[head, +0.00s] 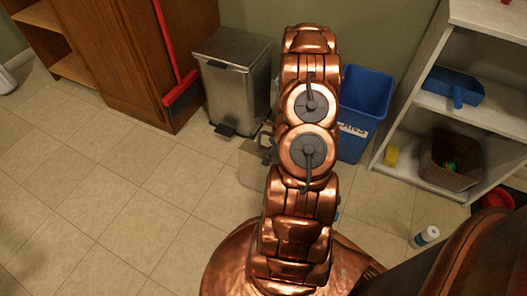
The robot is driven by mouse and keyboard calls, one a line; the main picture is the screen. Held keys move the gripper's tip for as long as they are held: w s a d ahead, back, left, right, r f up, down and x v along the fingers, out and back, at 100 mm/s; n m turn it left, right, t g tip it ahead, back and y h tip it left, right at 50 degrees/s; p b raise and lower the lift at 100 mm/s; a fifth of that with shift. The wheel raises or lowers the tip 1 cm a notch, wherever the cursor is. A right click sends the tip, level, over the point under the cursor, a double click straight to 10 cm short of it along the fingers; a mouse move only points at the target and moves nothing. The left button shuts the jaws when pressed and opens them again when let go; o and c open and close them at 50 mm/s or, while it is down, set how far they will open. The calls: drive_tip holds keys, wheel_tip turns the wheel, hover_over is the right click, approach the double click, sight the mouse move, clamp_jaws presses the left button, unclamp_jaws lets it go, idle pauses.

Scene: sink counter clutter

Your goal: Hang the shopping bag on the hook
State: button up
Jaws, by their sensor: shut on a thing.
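My copper arm fills the middle of the head view and hides most of my gripper. A small dark part of my gripper (267,143) shows at the arm's left side. It is shut on the shopping bag (253,165), a pale beige shape that hangs just below it, above the floor tiles. The bag's right part is hidden behind my arm. I cannot make out the hook in this view.
A metal pedal bin (234,75) and a blue recycling bin (366,95) stand by the wall. A red broom (168,45) leans on a wooden cabinet (120,60). A white shelf (480,60) stands right. Floor at left is clear.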

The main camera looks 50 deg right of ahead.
sight(264, 146)
drive_tip(key=w+d+b, duration=0.1)
drive_tip(key=w, duration=0.1)
drive_tip(key=w+d+f, duration=0.1)
drive_tip(key=w, duration=0.1)
drive_tip(key=w+d+f+b, duration=0.1)
drive_tip(key=w, duration=0.1)
drive_tip(key=shift+w+d+f+b, duration=0.1)
drive_tip(key=shift+w+f+b, duration=0.05)
drive_tip(key=shift+b, duration=0.15)
drive_tip(key=shift+f, duration=0.75)
drive_tip(key=o, duration=1.6)
drive_tip(key=shift+f+b, duration=0.2)
drive_tip(key=shift+b, duration=0.1)
